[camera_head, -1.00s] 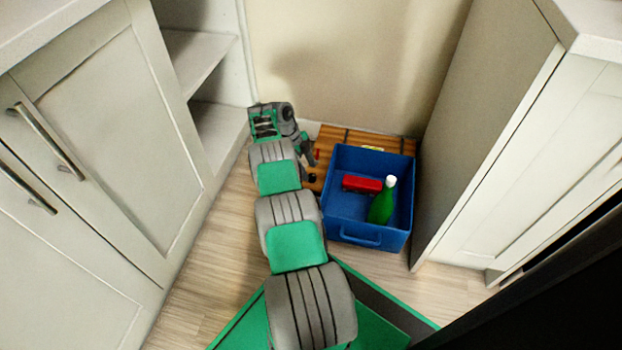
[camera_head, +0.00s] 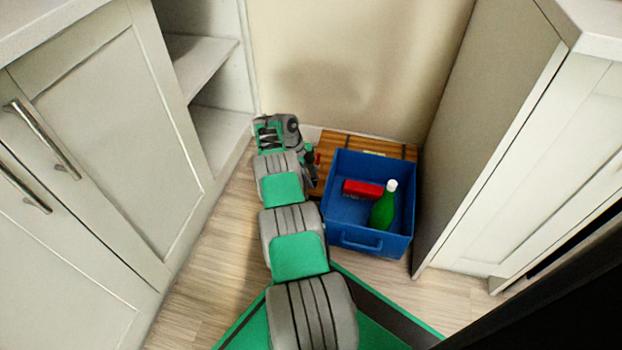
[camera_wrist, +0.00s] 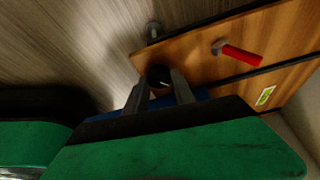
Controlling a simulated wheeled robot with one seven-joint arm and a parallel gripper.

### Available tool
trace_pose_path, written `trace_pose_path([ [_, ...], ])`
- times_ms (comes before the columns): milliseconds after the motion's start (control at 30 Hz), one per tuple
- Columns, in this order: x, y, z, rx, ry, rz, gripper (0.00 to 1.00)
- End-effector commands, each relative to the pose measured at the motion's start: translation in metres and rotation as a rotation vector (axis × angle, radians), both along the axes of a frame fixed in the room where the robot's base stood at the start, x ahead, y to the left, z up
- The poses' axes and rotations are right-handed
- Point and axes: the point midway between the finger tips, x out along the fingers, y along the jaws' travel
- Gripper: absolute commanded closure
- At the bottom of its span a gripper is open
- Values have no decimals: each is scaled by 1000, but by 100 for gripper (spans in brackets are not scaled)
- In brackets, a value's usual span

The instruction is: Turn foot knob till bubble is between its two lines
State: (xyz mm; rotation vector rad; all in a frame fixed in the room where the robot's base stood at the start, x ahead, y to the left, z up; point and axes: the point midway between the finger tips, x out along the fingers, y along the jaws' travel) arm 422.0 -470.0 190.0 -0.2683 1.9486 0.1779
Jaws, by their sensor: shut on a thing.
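The black foot knob (camera_wrist: 158,77) is at a corner of the wooden board (camera_wrist: 205,60) in the wrist view. My gripper (camera_wrist: 160,88) is shut on it, one finger on each side. In the head view my gripper (camera_head: 312,178) is at the board's left edge and covers the knob. The level vial (camera_wrist: 265,96), a small yellow-green strip, lies on the board at the right of the wrist view. It is too small to tell where the bubble sits against its lines.
A red-handled part (camera_wrist: 240,53) stands on the board, and a metal foot (camera_wrist: 153,30) shows at another corner. A blue bin (camera_head: 368,240) with a red object (camera_head: 362,188) and a green bottle (camera_head: 383,210) covers part of the board. Cabinets flank both sides.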

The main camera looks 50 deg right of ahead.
Motion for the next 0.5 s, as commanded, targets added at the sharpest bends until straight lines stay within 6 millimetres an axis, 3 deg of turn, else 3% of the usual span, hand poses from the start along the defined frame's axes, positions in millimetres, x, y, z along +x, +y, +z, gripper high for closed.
trace_pose_path([
  [100,0,1,0,1,0,1,100],
  [500,0,1,3,2,2,17,100],
])
